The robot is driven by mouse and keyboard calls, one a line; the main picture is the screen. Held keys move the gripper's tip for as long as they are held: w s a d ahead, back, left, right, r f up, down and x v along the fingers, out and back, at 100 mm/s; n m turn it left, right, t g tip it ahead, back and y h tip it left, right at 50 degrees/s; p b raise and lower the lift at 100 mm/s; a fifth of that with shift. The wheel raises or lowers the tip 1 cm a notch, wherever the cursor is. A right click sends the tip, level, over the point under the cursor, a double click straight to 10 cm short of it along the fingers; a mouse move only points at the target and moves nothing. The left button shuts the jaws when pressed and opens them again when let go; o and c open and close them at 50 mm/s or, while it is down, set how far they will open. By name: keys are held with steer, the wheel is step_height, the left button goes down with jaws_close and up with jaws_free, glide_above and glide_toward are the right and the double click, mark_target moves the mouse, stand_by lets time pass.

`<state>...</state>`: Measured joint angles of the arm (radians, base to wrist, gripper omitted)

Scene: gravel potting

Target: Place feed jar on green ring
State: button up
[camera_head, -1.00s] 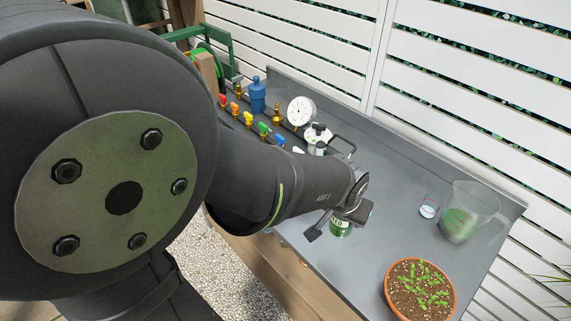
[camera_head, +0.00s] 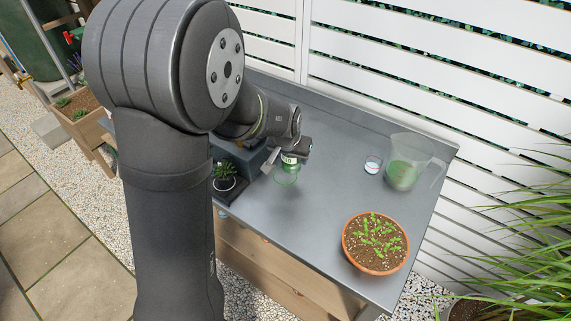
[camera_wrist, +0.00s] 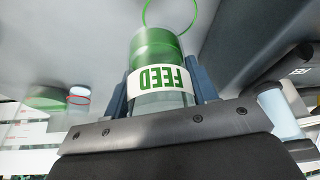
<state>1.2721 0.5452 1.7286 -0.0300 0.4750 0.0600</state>
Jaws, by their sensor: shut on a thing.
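The feed jar (camera_wrist: 155,62) is a clear jar with green contents and a white label reading FEED. It shows upside down in the wrist view, between the two fingers of my gripper (camera_wrist: 160,88). In the head view my gripper (camera_head: 291,152) holds the feed jar (camera_head: 290,161) above the bench, and the arm partly hides it. The green ring (camera_head: 286,176) lies on the bench just below the jar in the head view. Part of the ring also shows past the jar in the wrist view (camera_wrist: 187,27). I cannot tell the exact gap between jar and bench.
A potted plant (camera_head: 224,178) on a dark tray stands left of the ring. A terracotta pot of seedlings (camera_head: 375,243), a small glass (camera_head: 373,164) and a measuring jug with green liquid (camera_head: 405,173) stand to the right. The bench between is clear.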

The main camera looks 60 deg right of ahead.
mark_target(286, 162)
steer(key=w, duration=0.1)
steer(key=w+f, duration=0.1)
steer(key=shift+w+d+f, duration=0.2)
steer(key=shift+w+f, duration=0.1)
steer(key=shift+f, duration=2)
steer(key=shift+f, duration=0.15)
steer(key=o, duration=1.1)
steer(key=shift+a+r, duration=0.15)
steer(key=shift+r, duration=0.5)
steer(key=v, duration=1.1)
